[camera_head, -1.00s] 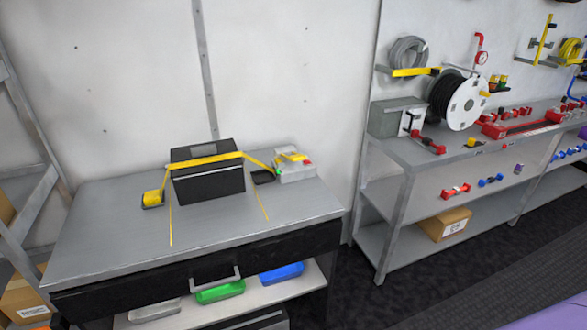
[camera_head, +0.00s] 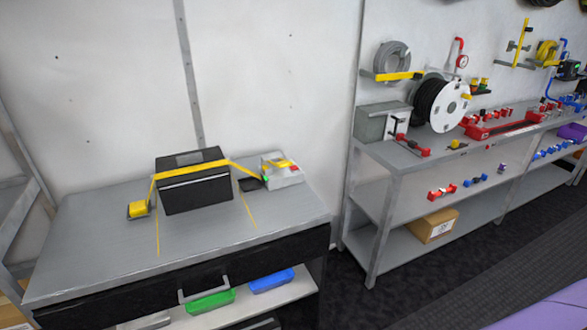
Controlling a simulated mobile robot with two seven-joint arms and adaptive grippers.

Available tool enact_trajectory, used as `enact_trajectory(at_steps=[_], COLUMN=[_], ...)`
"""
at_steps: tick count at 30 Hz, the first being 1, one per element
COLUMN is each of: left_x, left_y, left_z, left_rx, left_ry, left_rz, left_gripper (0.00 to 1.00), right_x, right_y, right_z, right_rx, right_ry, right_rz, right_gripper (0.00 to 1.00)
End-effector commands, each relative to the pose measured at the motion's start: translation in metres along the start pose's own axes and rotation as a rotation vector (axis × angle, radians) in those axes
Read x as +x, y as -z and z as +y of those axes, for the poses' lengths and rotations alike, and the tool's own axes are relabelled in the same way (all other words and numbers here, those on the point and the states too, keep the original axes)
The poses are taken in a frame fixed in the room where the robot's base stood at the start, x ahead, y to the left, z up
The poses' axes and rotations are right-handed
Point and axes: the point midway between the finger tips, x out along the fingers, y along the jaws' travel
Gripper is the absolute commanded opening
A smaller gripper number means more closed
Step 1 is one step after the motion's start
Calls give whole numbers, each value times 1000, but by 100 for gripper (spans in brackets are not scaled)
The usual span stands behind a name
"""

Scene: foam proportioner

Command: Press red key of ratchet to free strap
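The ratchet (camera_head: 281,171) is a light grey block with yellow parts on top, at the right back of the grey workbench (camera_head: 100,245). A small red key (camera_head: 294,168) shows on its right side and a green spot on its left. The yellow strap (camera_head: 195,168) runs from the ratchet across the front of a black box (camera_head: 193,190) to a yellow end piece (camera_head: 138,209) on the left. The strap looks taut. Neither of my grippers is in view.
A black drawer with a grey handle (camera_head: 203,286) is under the bench top. Green (camera_head: 211,302) and blue (camera_head: 271,280) bins sit on the shelf below. A grey shelf unit at right holds a hose reel (camera_head: 445,107) and red fittings. Dark floor lies in front of it.

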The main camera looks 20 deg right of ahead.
Motion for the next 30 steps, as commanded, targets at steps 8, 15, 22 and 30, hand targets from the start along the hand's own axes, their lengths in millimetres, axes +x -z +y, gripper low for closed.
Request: enact_trajectory(at_steps=[8, 15, 22, 30], left_x=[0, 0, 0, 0], left_y=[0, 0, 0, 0], left_z=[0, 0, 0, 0], left_rx=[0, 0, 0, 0], left_ry=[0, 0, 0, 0], left_rz=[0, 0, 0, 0], left_gripper=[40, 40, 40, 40], right_x=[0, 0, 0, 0], right_y=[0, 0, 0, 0], right_z=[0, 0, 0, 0], right_rx=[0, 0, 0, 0], right_ry=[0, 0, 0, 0], right_rz=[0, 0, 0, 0], right_gripper=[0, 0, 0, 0])
